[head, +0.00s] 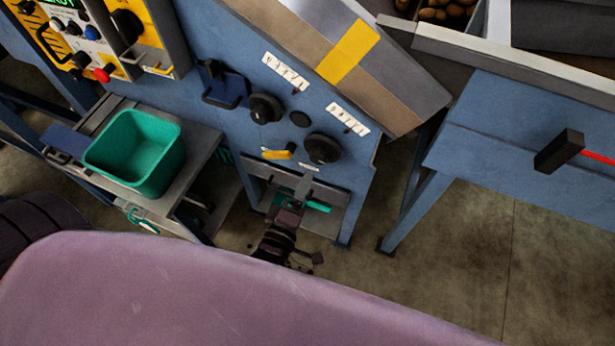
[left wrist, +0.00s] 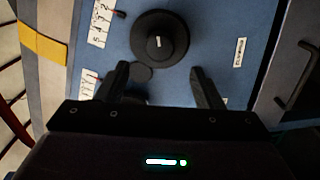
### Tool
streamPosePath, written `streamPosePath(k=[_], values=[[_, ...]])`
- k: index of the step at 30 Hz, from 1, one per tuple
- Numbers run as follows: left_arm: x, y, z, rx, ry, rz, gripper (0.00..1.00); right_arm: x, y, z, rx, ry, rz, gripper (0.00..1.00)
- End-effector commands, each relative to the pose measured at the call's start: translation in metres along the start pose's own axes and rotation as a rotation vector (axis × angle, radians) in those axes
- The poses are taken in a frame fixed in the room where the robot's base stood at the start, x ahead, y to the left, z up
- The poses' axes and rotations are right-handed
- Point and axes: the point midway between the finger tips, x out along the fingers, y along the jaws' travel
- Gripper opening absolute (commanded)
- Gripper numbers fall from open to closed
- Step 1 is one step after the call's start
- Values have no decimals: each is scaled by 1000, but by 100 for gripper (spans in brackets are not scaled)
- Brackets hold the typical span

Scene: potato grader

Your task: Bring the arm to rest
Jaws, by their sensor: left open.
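My left gripper (head: 303,182) is low in front of the blue machine panel (head: 225,40), below its two black knobs. In the left wrist view its two dark fingers (left wrist: 160,82) stand apart with nothing between them. The right black knob (head: 322,148) shows beyond the fingertips in the left wrist view (left wrist: 160,40); the gap in depth is hard to judge. The left black knob (head: 265,108) is partly hidden behind the fingers there. My right gripper is not in view.
A teal bin (head: 138,152) stands on a side shelf at left. A control box with buttons (head: 85,35) is at upper left. Open floor (head: 480,260) lies at lower right.

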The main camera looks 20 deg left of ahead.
Motion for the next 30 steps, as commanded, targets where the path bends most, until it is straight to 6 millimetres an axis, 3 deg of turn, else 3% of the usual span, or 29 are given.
streamPosePath(k=[17, 20, 23, 26, 30], values=[[-2, -1, 0, 1, -1, -1, 61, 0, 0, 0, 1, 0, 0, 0], [-3, -14, 6, 31, -20, -32, 61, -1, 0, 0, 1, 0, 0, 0], [-9, -51, 20, 128, -78, -120, 61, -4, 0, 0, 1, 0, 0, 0], [-25, -112, 40, 293, -186, -258, 61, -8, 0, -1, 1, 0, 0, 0], [-68, -209, 58, 569, -405, -468, 61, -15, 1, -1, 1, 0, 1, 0]])
